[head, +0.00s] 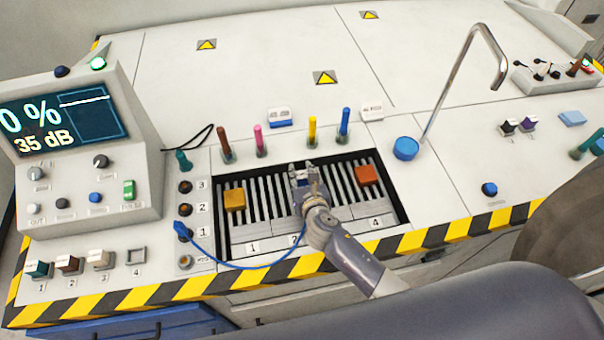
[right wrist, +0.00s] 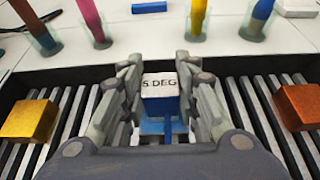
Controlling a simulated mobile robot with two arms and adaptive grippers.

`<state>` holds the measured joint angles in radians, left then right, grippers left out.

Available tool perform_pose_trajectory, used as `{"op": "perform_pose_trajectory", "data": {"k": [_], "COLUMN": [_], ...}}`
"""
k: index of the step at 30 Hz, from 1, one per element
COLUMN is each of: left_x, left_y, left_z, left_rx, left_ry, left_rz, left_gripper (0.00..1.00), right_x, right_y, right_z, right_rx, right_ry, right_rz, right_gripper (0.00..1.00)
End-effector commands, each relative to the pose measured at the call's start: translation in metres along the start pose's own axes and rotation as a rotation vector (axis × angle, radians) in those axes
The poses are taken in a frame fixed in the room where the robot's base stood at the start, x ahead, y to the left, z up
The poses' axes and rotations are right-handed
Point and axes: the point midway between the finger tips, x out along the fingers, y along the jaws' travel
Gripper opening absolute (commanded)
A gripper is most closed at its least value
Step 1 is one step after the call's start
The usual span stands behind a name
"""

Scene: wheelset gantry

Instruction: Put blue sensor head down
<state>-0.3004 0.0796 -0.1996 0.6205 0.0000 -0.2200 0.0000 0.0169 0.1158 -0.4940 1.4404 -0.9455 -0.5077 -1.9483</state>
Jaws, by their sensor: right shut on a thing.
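My right gripper (head: 303,176) is over the slatted tray (head: 270,205), between the yellow and orange blocks. It is shut on the blue sensor head (right wrist: 158,106), a small blue block with a pale top marked "5 DEG", between the fingers in the right wrist view. A blue cable (head: 222,261) runs from a socket left of the tray toward the gripper. Whether the head touches the slats is hidden by the fingers. My left gripper is not in view.
A yellow block (head: 234,199) and an orange block (head: 367,175) sit on the slats at left and right. Coloured probes in glass holders, such as the pink one (head: 260,140), stand behind the tray. The console screen (head: 62,120) reads 0 % and 35 dB.

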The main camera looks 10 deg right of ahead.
Motion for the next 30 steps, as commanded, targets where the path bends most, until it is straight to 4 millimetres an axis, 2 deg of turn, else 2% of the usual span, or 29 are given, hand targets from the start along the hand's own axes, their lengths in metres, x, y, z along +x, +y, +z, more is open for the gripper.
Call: {"op": "perform_pose_trajectory", "data": {"k": [2, 3, 6, 16, 20, 23, 30], "left_x": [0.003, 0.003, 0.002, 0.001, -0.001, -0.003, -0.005], "left_y": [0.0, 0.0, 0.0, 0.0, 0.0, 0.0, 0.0], "left_z": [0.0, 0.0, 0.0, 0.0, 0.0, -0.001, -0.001], "left_rx": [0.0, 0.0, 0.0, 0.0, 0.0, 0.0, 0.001], "left_ry": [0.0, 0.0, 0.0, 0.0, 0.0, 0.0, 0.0], "left_rz": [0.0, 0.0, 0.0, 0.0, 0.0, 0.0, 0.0], "left_gripper": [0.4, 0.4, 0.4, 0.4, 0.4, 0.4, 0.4], "right_x": [0.001, 0.001, 0.001, 0.0, -0.007, -0.022, -0.071], "right_y": [0.0, 0.0, 0.0, 0.0, 0.0, 0.0, -0.001], "right_z": [-0.003, -0.003, -0.003, -0.001, 0.0, 0.0, -0.001], "right_rx": [0.0, 0.0, 0.0, 0.0, -0.002, -0.002, -0.002], "right_ry": [-0.001, 0.0, 0.0, 0.0, 0.0, 0.0, 0.002], "right_rz": [0.0, 0.0, 0.0, 0.0, 0.0, 0.0, 0.001], "right_gripper": [0.0, 0.31, 0.49, 0.49, 0.49, 0.49, 0.49]}}
